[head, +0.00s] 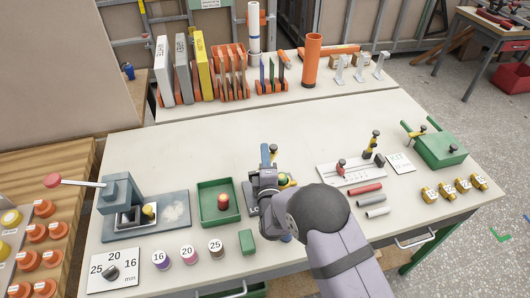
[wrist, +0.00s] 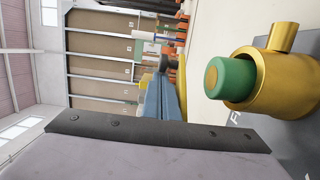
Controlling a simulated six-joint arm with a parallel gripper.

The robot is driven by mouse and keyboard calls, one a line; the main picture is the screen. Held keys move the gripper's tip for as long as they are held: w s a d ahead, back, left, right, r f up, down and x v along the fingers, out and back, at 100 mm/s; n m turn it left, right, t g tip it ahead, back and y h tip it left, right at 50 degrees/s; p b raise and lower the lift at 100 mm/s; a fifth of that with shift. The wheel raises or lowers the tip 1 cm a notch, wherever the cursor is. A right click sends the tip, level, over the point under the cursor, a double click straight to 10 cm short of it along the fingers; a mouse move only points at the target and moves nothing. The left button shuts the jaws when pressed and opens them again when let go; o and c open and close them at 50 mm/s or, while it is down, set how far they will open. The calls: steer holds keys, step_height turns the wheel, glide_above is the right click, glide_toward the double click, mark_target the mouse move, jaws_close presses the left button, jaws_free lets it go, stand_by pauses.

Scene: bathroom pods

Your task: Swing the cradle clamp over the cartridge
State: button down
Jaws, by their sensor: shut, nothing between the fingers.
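The cartridge is a green cylinder with a tan end in the wrist view (wrist: 228,77), seated in a brass ring-shaped cradle (wrist: 265,80). In the head view the cradle's dark base plate (head: 250,211) is partly hidden behind my arm, with a bit of green and yellow (head: 285,180) showing beside my gripper. A blue bar (wrist: 163,103), seemingly the clamp arm, stands beside the cartridge and apart from it; its blue top also shows in the head view (head: 265,152). My gripper (head: 267,184) is shut and empty, close to the blue bar. Whether they touch is hidden.
A green tray (head: 205,218) with a red-topped piece stands left of the cradle. A lever press (head: 122,190) is further left. A plate with posts (head: 345,175) and loose rods (head: 368,190) lie to the right. The bench behind is clear up to the rack of binders (head: 185,70).

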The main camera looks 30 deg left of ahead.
mark_target(282, 174)
steer(key=shift+w+d+b, duration=0.1)
steer(key=shift+d+b, duration=0.35)
steer(key=shift+d, duration=0.15)
stand_by(0.3)
steer(key=shift+d+f+b, duration=0.1)
steer(key=shift+d+b, duration=0.45)
steer(key=shift+d, duration=0.05)
steer(key=d+m+t+h, duration=0.1)
steer(key=h, duration=0.1)
steer(key=d+m+t+h, duration=0.1)
steer(key=m+h, duration=0.1)
steer(key=s+d+m+h+b, duration=0.1)
steer(key=h, duration=0.1)
steer(key=shift+d+t, duration=0.3)
steer(key=shift+t, duration=0.1)
steer(key=shift+s+d, duration=0.5)
steer(key=shift+d, duration=0.15)
steer(key=shift+s+p, duration=0.15)
steer(key=shift+p, duration=0.15)
steer(key=s+a+p, duration=0.2)
steer(key=s, duration=1.7)
steer(key=shift+s+a+p, duration=0.3)
steer(key=shift+a+p, duration=0.05)
steer(key=shift+p, duration=0.05)
